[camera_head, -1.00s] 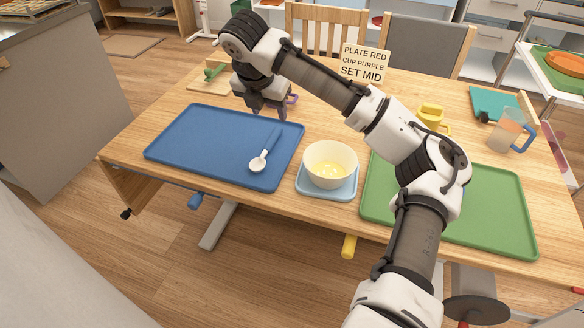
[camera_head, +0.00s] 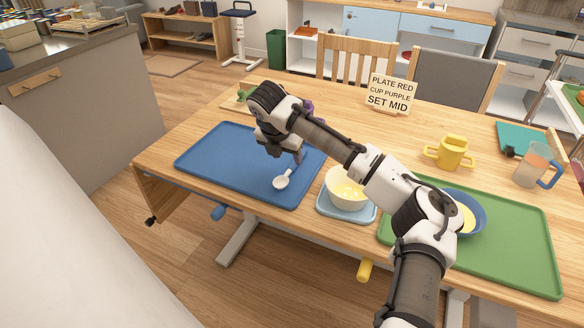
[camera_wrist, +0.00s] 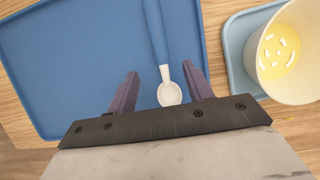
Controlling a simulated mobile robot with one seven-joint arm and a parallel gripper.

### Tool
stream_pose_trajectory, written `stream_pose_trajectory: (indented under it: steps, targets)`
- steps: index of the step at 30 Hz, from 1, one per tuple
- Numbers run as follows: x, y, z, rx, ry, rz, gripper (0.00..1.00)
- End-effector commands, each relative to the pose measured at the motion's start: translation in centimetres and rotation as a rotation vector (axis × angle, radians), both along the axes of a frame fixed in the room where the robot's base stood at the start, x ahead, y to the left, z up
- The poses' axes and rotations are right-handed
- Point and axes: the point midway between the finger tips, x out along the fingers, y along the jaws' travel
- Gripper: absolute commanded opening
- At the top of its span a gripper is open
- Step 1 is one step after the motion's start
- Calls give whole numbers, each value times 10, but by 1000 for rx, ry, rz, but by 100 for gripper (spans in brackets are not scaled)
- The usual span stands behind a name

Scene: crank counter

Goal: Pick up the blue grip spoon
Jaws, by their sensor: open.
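The spoon (camera_head: 282,182) lies on the blue tray (camera_head: 215,160), its white bowl toward the tray's front edge. In the wrist view its blue handle (camera_wrist: 156,30) runs up the picture, and its white bowl shows between my fingers. My gripper (camera_wrist: 160,72) is open and empty, with one dark purple finger on each side of the spoon in that view. In the head view my gripper (camera_head: 284,156) hangs over the right part of the blue tray and hides most of the handle. The height above the spoon is hard to tell.
A cream bowl with yellow contents (camera_head: 346,190) stands on a light blue mat (camera_head: 335,211), right of the blue tray. A green tray (camera_head: 520,245) with a blue bowl (camera_head: 475,222) lies farther right. A yellow cup (camera_head: 450,153) and a sign (camera_head: 391,93) stand behind.

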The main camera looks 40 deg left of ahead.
Motion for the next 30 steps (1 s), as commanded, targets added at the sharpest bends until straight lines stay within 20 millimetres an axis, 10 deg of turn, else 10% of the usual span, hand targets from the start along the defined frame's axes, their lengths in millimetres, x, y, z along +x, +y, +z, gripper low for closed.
stream_pose_trajectory:
  steps: [18,30]
  targets:
    - [20,3,-45,0,1,-1,51]
    - [20,3,-45,0,0,-1,2]
